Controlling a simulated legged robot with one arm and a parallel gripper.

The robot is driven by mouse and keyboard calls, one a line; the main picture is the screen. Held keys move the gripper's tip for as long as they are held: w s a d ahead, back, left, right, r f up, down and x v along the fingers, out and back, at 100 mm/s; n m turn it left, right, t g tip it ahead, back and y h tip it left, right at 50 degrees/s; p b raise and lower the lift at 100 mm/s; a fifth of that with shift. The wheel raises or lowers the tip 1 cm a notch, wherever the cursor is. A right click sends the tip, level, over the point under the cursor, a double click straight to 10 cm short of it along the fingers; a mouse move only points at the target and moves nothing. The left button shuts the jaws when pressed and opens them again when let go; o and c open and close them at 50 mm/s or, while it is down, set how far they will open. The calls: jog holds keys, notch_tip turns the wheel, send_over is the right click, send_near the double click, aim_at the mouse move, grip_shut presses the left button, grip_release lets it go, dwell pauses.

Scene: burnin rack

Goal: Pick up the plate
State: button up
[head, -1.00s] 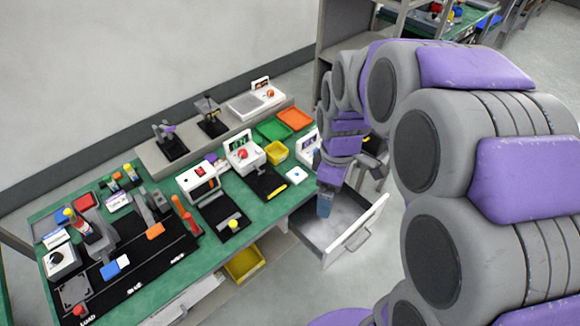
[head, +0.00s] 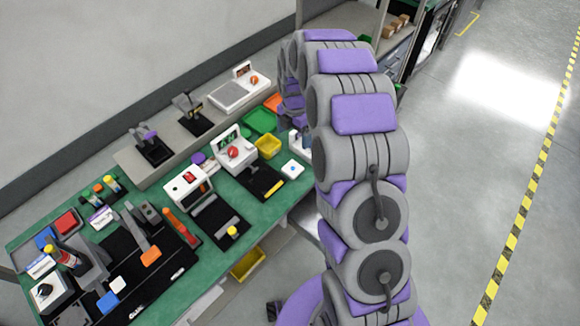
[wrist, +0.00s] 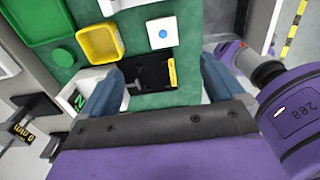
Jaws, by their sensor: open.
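No thing in view is clearly marked as the plate, and I cannot tell which one it is. A small flat white square with a blue dot (head: 292,169) lies on the green bench top; it also shows in the wrist view (wrist: 161,32), beyond my fingertips. A black flat fixture with a yellow strip (wrist: 150,72) lies below it, seen between my fingers; it also shows in the head view (head: 262,178). My gripper (wrist: 162,66) is open and empty, above the bench. In the head view my arm hides the gripper.
A yellow bin (wrist: 99,43) and a green bin (wrist: 38,20) lie left of the white square in the wrist view. A white tester with a red knob (head: 236,150) stands beside the fixture. A grey shelf (head: 130,165) runs behind the bench. Open floor lies at right.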

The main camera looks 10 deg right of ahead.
jog(key=b, duration=0.2)
send_over(293, 168)
jog(key=f, duration=1.1)
jog(key=shift+w+a+f, duration=0.25)
jog(key=shift+f, duration=0.05)
jog(key=shift+d+f, duration=0.25)
jog(key=shift+f, duration=0.15)
jog(key=f, duration=0.1)
jog(key=f+b, duration=0.1)
jog(key=f, duration=0.2)
jog(key=shift+s+f, duration=0.15)
jog(key=shift+s, duration=0.2)
jog(key=shift+a+f, duration=0.1)
jog(key=shift+f, duration=0.15)
jog(key=shift+a+r, duration=0.1)
jog(key=c, duration=1.1)
jog(key=shift+c, duration=0.2)
